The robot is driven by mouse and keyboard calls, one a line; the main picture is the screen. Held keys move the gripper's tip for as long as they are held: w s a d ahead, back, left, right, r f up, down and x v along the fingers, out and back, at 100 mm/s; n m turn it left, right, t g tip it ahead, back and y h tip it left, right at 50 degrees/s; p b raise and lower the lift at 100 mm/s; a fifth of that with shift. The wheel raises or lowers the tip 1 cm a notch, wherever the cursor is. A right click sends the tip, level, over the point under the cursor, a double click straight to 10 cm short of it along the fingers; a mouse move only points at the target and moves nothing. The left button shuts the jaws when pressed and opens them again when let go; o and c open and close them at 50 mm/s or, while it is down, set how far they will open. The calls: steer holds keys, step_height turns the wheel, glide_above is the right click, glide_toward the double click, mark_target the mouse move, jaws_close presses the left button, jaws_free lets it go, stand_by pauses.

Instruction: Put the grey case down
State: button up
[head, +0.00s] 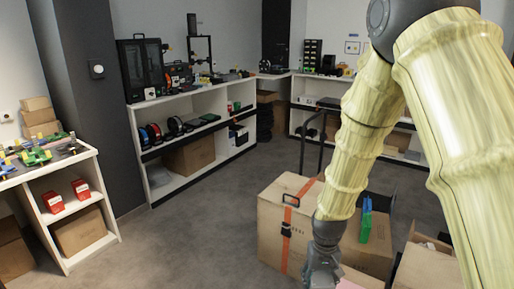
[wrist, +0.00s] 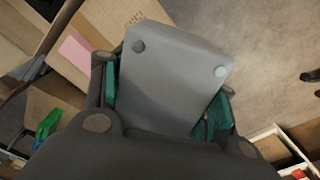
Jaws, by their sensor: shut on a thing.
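The grey case (wrist: 172,88) fills the middle of the wrist view, a flat grey piece with two round spots near its far corners. My gripper (wrist: 166,78) is shut on it, with a teal-padded finger on each side. The near part of the case is hidden behind the gripper body. In the head view my gripper (head: 322,268) hangs at the bottom edge, in front of the cartons. The case cannot be made out there. In the wrist view the case is held above the cartons and the grey floor.
A tall carton with an orange strap (head: 270,232) stands beside my gripper. Open cartons (head: 425,265) lie to the right. A green item (head: 366,222) stands among them. Shelving (head: 190,120) lines the back; the floor (head: 190,235) at left is clear.

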mark_target(322, 279)
steer(key=shift+s+r+p, duration=0.45)
steer(key=shift+r+p, duration=0.2)
steer(key=shift+p, duration=1.3)
steer(key=shift+s+r+p, duration=0.4)
steer(key=shift+r+p, duration=0.2)
steer(key=shift+p, duration=1.3)
steer(key=shift+s+r+p, duration=0.1)
steer(key=shift+s+p, duration=0.1)
steer(key=shift+p, duration=0.55)
steer(key=shift+s+f, duration=0.2)
